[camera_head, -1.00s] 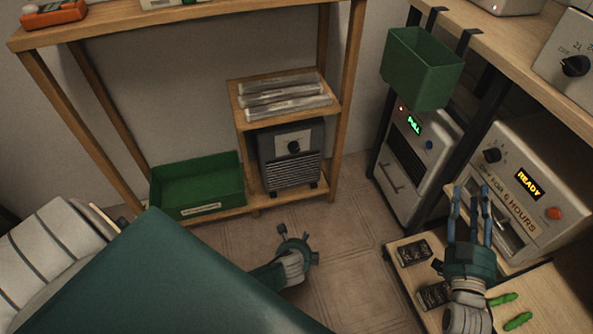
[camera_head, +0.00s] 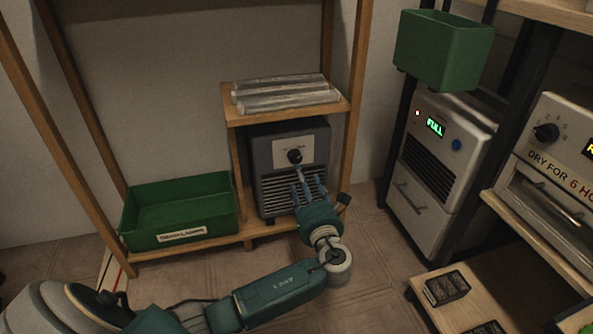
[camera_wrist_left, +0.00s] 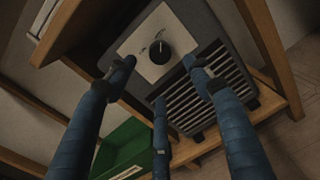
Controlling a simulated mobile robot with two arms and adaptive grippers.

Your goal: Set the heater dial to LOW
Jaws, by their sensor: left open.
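The heater (camera_head: 291,165) is a dark grey box with a front grille, standing on the low shelf of the wooden rack. Its black dial (camera_head: 295,156) sits on a pale plate above the grille. The dial also shows in the left wrist view (camera_wrist_left: 159,52), with a light pointer mark on it; the setting words are too small to read. My left gripper (camera_head: 308,188) is in front of the heater's grille, just below the dial. Its blue fingers are spread open and empty in the left wrist view (camera_wrist_left: 165,90), apart from the dial. My right gripper is out of view.
A green bin (camera_head: 180,212) stands left of the heater on the low shelf. Clear packets (camera_head: 285,93) lie on the shelf above the heater. A wooden post (camera_head: 357,95) rises close on the right. A grey machine reading FULL (camera_head: 428,170) stands further right.

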